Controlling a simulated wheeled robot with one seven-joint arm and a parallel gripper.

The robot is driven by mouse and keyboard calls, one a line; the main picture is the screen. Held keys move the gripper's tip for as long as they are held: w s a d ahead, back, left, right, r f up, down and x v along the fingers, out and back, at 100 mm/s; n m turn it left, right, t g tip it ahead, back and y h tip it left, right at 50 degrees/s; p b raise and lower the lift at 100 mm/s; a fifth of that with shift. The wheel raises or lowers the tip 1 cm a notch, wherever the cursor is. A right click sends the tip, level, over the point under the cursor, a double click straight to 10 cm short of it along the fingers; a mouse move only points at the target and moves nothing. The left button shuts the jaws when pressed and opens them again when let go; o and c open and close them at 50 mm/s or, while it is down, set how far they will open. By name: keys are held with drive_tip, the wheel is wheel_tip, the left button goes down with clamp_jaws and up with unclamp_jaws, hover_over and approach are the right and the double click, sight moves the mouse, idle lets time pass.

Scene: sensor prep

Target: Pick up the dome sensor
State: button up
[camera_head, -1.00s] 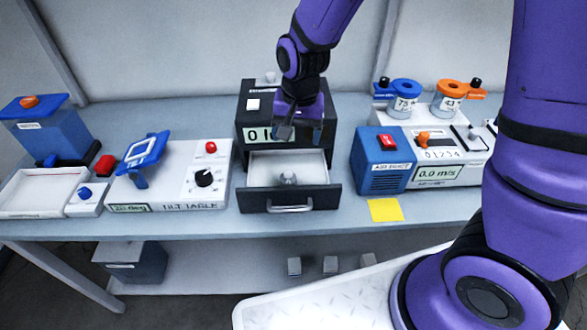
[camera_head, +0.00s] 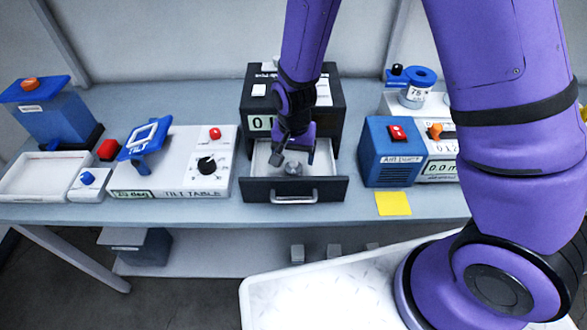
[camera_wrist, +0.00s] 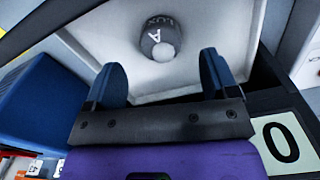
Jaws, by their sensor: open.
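The dome sensor (camera_head: 293,168) is a small grey piece with a rounded top inside the open drawer (camera_head: 335,190). My gripper (camera_head: 294,158) is over the drawer, close to the sensor. In the wrist view my gripper (camera_wrist: 164,80) is open, its two dark blue fingers apart and empty. The sensor lies beyond the fingertips, roughly centred between them, and does not appear touched.
The black cabinet (camera_head: 330,95) rises right behind the drawer. The tilt table (camera_head: 215,150) stands to the left and a blue air-source box (camera_head: 385,160) to the right. A yellow note (camera_head: 393,204) lies at the front edge.

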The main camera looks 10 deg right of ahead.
sight(294, 163)
drive_tip(key=shift+w+f, duration=0.15)
drive_tip(key=shift+f, duration=2.4)
drive_tip(key=shift+c, duration=0.5)
drive_tip(key=c, duration=0.9)
